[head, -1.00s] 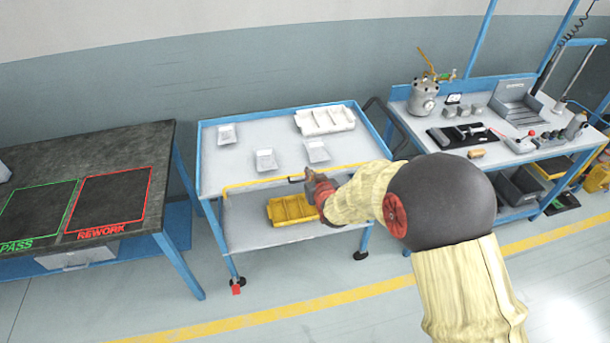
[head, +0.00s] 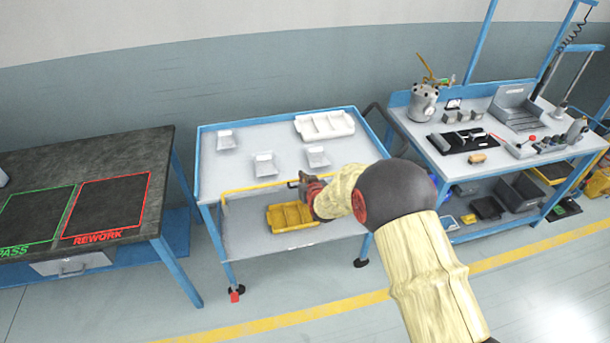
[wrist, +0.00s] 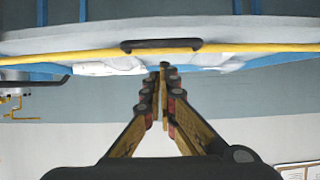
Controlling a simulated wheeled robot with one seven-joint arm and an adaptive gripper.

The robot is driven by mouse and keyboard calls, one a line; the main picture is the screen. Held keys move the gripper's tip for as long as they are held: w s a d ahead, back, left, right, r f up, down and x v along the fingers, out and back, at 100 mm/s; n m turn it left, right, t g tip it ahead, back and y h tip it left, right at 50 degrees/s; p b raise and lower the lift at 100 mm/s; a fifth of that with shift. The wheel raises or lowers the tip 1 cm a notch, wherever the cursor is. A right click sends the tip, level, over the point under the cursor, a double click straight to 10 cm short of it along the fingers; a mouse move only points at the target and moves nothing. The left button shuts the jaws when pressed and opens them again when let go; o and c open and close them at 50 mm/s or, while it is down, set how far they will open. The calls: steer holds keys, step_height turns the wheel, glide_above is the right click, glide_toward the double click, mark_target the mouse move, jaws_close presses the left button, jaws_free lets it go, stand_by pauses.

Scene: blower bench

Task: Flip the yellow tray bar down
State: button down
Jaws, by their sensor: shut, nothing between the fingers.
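The yellow tray bar (head: 250,186) runs along the front edge of the blue-framed cart, level with the top shelf. In the wrist view the bar (wrist: 240,48) crosses the whole picture, with a black grip (wrist: 160,46) at its middle. My gripper (head: 293,184) is at the front of the cart, by the middle of the bar. In the wrist view its fingers (wrist: 163,68) are shut and empty, with the tips just below the black grip in the picture. I cannot tell whether they touch the bar. My gripper partly hides the bar in the head view.
The cart's top shelf (head: 225,172) holds a white divided tray (head: 324,125) and several small pale trays. A yellow bin (head: 290,217) sits on its lower shelf. A dark bench (head: 110,160) stands left, a cluttered workbench (head: 505,160) right. Floor in front is clear.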

steer(key=shift+s+f, duration=0.1)
steer(key=shift+f, duration=0.45)
step_height(320, 180, down, 6)
steer(key=b, duration=0.4)
steer(key=shift+r+b, duration=0.15)
steer(key=shift+b, duration=0.15)
steer(key=r, duration=0.2)
steer(key=w+r+p, duration=0.1)
steer(key=r, duration=0.1)
steer(key=shift+a+r, duration=0.1)
steer(key=shift+r, duration=0.05)
steer(key=p+v, duration=0.1)
steer(key=v, duration=0.9)
steer(key=shift+p, duration=0.4)
